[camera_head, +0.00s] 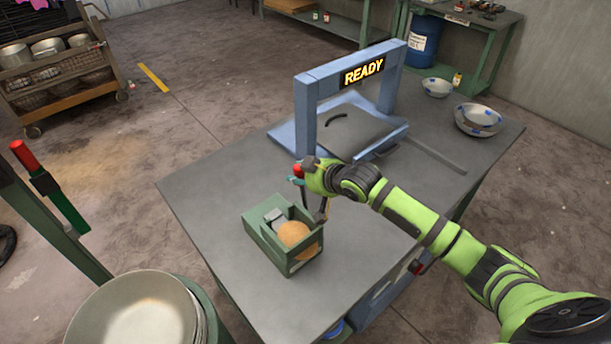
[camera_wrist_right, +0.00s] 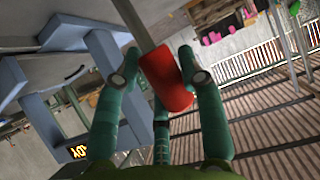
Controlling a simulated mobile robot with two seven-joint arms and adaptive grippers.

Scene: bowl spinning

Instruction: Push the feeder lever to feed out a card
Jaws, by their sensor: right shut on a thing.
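The card feeder is a small green box (camera_head: 268,250) on the grey table, with a round tan card (camera_head: 293,233) showing inside it. My right gripper (camera_head: 303,172) is above the back of the feeder, its arm coming in from the right. In the right wrist view, the gripper's green fingers (camera_wrist_right: 162,85) are shut around the red knob (camera_wrist_right: 170,88) of the feeder lever. The grey lever rod (camera_wrist_right: 132,22) runs away from the knob. In the head view, the gripper hides much of the lever. My left gripper is not in view.
A blue frame (camera_head: 303,118) with a lit READY sign (camera_head: 363,72) stands behind on the grey table (camera_head: 205,200). Patterned bowls (camera_head: 437,87) sit at the back right. At front left are a large metal bowl (camera_head: 135,315) and a green post with a red-tipped handle (camera_head: 25,155).

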